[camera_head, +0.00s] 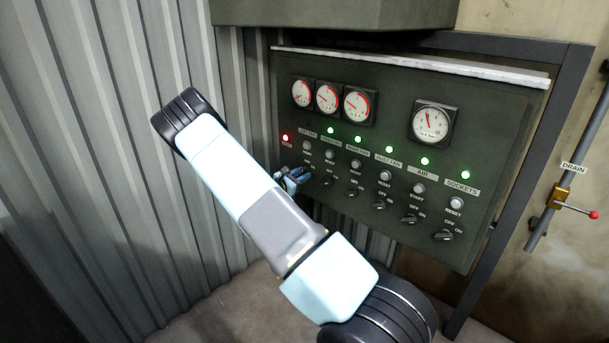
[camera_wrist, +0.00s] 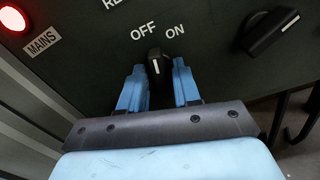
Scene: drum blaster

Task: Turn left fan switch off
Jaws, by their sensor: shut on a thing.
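The control panel (camera_head: 400,190) is dark green, with a row of black rotary switches along its lower part. My gripper (camera_head: 293,179) is at the leftmost switch, under the left fan label. In the wrist view my gripper (camera_wrist: 160,88) has its blue fingers on both sides of this black left fan switch (camera_wrist: 157,65), shut on it. The switch's white line points nearly straight up, between the OFF and ON marks as seen there. In the head view my gripper hides most of this switch.
A neighbouring switch (camera_wrist: 268,32) is close on the right in the wrist view. The red mains light (camera_wrist: 13,18) glows at upper left. Several green lights, gauges (camera_head: 328,99) and buttons are on the panel. A corrugated wall (camera_head: 100,120) stands at left; a drain pipe (camera_head: 575,165) is at right.

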